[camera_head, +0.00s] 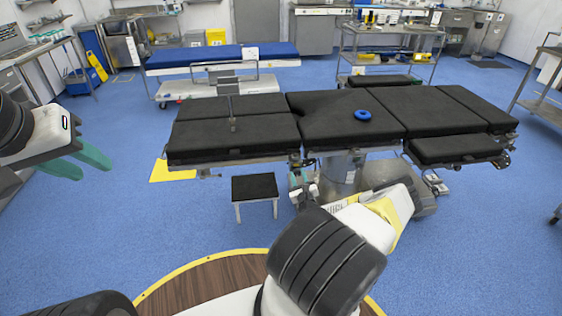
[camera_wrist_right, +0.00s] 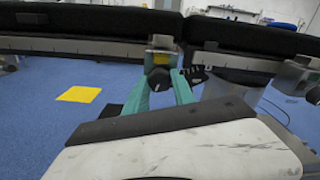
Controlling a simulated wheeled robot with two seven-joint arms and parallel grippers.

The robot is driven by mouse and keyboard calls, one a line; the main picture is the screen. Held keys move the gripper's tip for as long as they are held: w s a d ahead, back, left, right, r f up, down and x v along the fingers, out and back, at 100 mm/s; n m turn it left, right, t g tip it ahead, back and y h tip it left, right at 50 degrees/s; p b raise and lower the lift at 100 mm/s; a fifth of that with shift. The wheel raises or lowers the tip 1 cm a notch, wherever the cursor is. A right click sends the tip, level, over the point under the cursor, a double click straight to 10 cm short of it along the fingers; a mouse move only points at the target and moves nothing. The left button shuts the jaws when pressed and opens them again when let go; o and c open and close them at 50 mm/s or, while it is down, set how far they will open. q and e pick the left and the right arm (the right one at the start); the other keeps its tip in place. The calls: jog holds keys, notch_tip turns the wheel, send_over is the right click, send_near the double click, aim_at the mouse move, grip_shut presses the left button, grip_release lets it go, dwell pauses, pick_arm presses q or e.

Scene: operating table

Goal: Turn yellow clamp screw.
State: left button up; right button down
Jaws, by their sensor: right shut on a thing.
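The clamp (camera_wrist_right: 160,57) has a yellow part and hangs at the side rail of the operating table (camera_head: 230,140). Its dark round screw knob (camera_wrist_right: 158,78) points toward me in the right wrist view. My right gripper (camera_wrist_right: 160,84) is shut on the knob, with a teal finger on each side of it. In the head view its fingertips are at the table's near edge and my own arm partly covers the clamp area. My left gripper (camera_head: 88,163) is open and empty, well left of the table, with its two teal fingers apart.
A small black step stool (camera_head: 255,188) stands on the floor before the table. A yellow floor mark (camera_head: 172,172) lies left of it. A blue ring (camera_head: 362,115) rests on the tabletop. Open blue floor lies between my left gripper and the table.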

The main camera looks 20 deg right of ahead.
jog(key=shift+f, duration=0.1)
dwell(0.4)
jog(key=c, duration=1.1)
grip_release()
jog(key=shift+o, duration=0.2)
jog(key=v, duration=0.7)
jog(key=shift+s+a, duration=0.15)
jog(key=shift+s, duration=0.25)
